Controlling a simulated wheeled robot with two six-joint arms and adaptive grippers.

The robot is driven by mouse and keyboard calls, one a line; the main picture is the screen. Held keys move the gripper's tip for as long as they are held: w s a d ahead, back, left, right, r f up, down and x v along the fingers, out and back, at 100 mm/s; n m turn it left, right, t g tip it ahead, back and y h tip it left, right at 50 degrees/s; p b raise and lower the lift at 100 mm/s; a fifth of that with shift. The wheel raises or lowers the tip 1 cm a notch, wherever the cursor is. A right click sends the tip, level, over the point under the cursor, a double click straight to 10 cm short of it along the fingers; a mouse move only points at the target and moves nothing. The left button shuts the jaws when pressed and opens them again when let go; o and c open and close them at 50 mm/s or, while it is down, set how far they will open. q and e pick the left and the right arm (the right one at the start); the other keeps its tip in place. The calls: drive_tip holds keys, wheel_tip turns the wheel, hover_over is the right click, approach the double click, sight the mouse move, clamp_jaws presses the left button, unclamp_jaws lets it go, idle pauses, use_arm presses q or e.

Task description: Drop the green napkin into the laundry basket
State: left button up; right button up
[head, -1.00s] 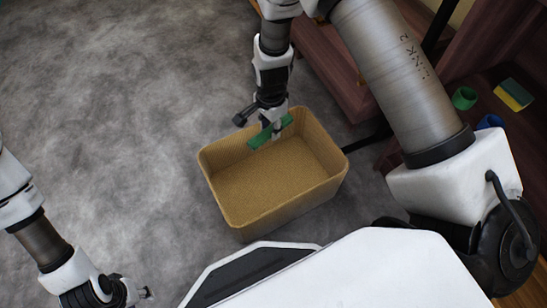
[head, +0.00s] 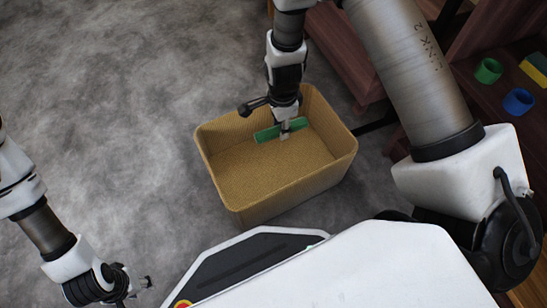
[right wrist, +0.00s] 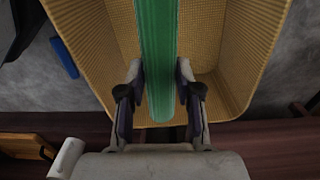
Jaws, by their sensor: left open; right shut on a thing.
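The green napkin (head: 268,133) is a flat green strip held in my right gripper (head: 285,130). In the right wrist view the napkin (right wrist: 158,60) runs between the two fingers of my right gripper (right wrist: 160,90), which is shut on it. The tan woven laundry basket (head: 270,212) stands on the floor with its opening upward. The napkin and the right fingertips show within the outline of the basket's opening, near its back wall. The basket wall (right wrist: 235,55) surrounds the napkin in the right wrist view. My left gripper (head: 140,290) is open and empty at the lower left, away from the basket.
A dark reddish wooden shelf (head: 345,55) stands behind and right of the basket. A green cup (head: 488,70), a blue cup (head: 518,101) and a yellow and green sponge (head: 536,70) are on the right. Grey floor (head: 120,110) is clear on the left.

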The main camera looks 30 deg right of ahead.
drive_tip(key=o, duration=1.1)
drive_tip(key=shift+r, duration=0.1)
wheel_tip(320, 180, up, 12)
